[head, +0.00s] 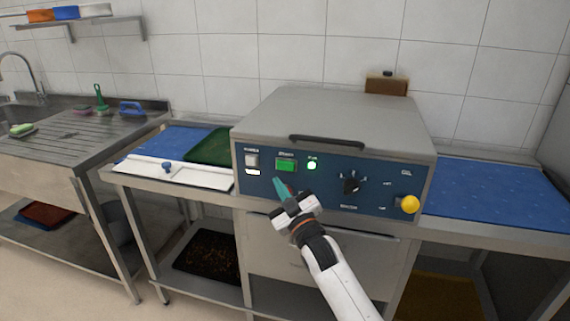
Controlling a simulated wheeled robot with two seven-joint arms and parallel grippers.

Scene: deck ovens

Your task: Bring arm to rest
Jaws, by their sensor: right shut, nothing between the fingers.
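My right gripper (284,188) is shut and empty. It is in front of the lower left part of the oven's blue control panel (325,193), below the green button; I cannot tell whether it touches the panel. My right arm comes in from the bottom, right of the middle. The grey deck oven (335,112) has a dark handle (327,141) on its top. The panel carries a white switch (252,161), a green button (286,165), a lit green lamp (312,165), a black knob (351,183) and a yellow knob (410,204). My left gripper is out of view.
Blue mats (500,191) cover the counter on both sides. A white board (185,176) and a green tray (212,147) lie left of the oven. A steel sink counter (65,142) stands at the far left. A dark tray (208,256) lies on the lower shelf.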

